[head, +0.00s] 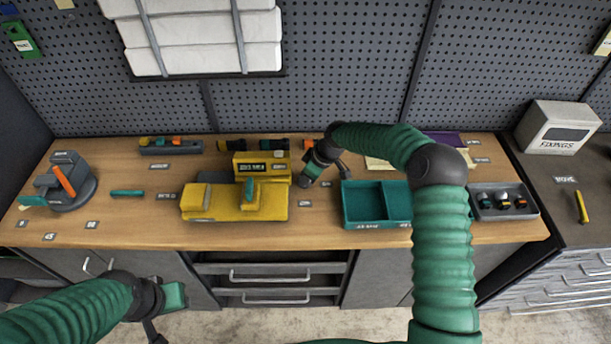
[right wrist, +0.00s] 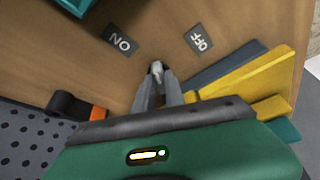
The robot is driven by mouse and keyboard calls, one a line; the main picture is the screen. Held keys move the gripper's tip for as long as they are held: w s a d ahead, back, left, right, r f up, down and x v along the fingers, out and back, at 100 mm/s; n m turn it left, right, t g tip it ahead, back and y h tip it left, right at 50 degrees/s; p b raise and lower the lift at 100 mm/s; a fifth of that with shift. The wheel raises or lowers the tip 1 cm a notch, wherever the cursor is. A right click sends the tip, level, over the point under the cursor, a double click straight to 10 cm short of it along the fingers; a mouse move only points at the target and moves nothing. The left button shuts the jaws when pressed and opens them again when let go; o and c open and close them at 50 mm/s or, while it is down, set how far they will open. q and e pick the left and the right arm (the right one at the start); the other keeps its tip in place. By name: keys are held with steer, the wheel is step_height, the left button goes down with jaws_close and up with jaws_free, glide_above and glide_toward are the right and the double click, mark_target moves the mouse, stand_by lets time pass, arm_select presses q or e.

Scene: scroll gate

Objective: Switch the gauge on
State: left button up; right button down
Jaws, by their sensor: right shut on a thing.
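A yellow device (head: 218,208) with a dark display (head: 262,167) and a teal handle stands mid-bench; I take it for the gauge. The display text is too small to read. My right gripper (head: 303,182) is down at its right end. In the right wrist view the right gripper (right wrist: 157,88) is shut on a small light grey lever (right wrist: 156,68). The lever's base is hidden. An ON label (right wrist: 121,42) and an OFF label (right wrist: 198,40) lie on the wood on either side beyond it. My left gripper (head: 155,333) hangs low in front of the bench, mostly cut off.
A teal two-part tray (head: 363,222) stands right of the gripper. A grey tray (head: 505,214) with small knobs is farther right. A grey clamp-like device with an orange lever (head: 65,180) stands at the left.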

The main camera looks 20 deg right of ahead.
steer(key=n, duration=0.2)
steer(key=shift+w+d+n+g+y, duration=0.15)
steer(key=shift+n+g+y, duration=0.15)
steer(key=shift+n, duration=0.1)
steer(key=shift+n+g+b, duration=0.7)
steer(key=shift+n, duration=0.8)
steer(key=c, duration=1.4)
jaws_free()
steer(key=shift+y, duration=0.3)
steer(key=v, duration=1.6)
steer(key=shift+d+r+b, duration=0.2)
steer(key=shift+r+b, duration=0.15)
steer(key=shift+b, duration=0.05)
